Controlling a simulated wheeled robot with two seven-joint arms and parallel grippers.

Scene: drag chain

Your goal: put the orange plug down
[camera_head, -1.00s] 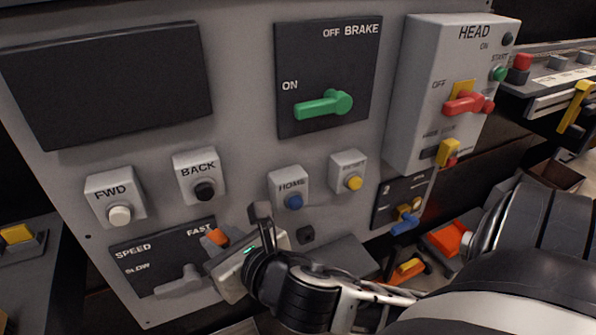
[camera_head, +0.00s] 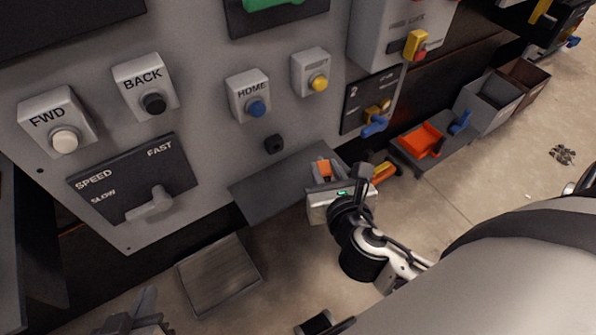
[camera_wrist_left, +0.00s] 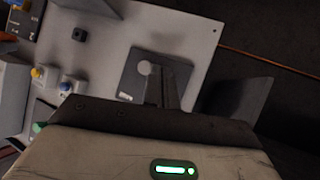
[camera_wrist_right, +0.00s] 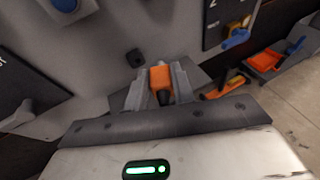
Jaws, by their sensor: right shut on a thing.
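The orange plug (camera_head: 325,168) is in my right gripper (camera_head: 324,172); it also shows in the right wrist view (camera_wrist_right: 161,77), upright between the two grey fingers, which are shut on it. It is in front of the right end of a grey shelf (camera_head: 270,188) under the control panel. I cannot tell whether the plug touches the shelf. A dark socket-like block (camera_head: 274,144) is on the panel above the shelf. My left gripper (camera_head: 135,318) is at the bottom left, only partly in view and away from the plug. Its finger gap is unclear.
The panel carries the HOME button (camera_head: 249,97), the yellow-capped button (camera_head: 313,73) and the SPEED lever (camera_head: 150,203). A blue-handled switch (camera_head: 374,124) is near the plug.

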